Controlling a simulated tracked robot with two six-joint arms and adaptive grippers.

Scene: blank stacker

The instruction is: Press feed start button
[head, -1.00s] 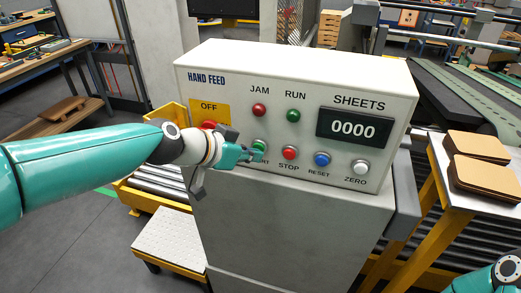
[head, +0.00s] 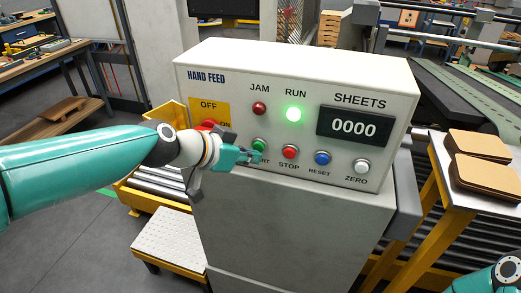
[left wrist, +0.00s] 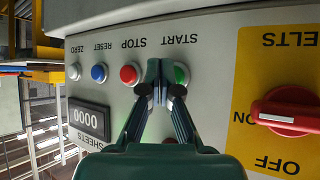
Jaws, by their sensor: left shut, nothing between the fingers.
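The green START button (head: 259,145) is at the left end of the lower button row on the white HAND FEED panel (head: 235,98). It also shows in the left wrist view (left wrist: 182,74), partly covered by a finger. My left gripper (head: 254,158) is shut and empty, its tips just below the button in the head view and covering part of the START label. In the left wrist view the fingertips (left wrist: 160,72) are beside the button; I cannot tell whether they touch the panel. The green RUN lamp (head: 293,114) is lit. My right gripper is out of view.
Red STOP (head: 290,152), blue RESET (head: 322,158) and white ZERO (head: 361,167) buttons run rightward from START. The JAM lamp (head: 260,109) is unlit. The SHEETS display (head: 354,127) reads 0000. A red knob on a yellow plate (left wrist: 285,75) is close to the left gripper.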

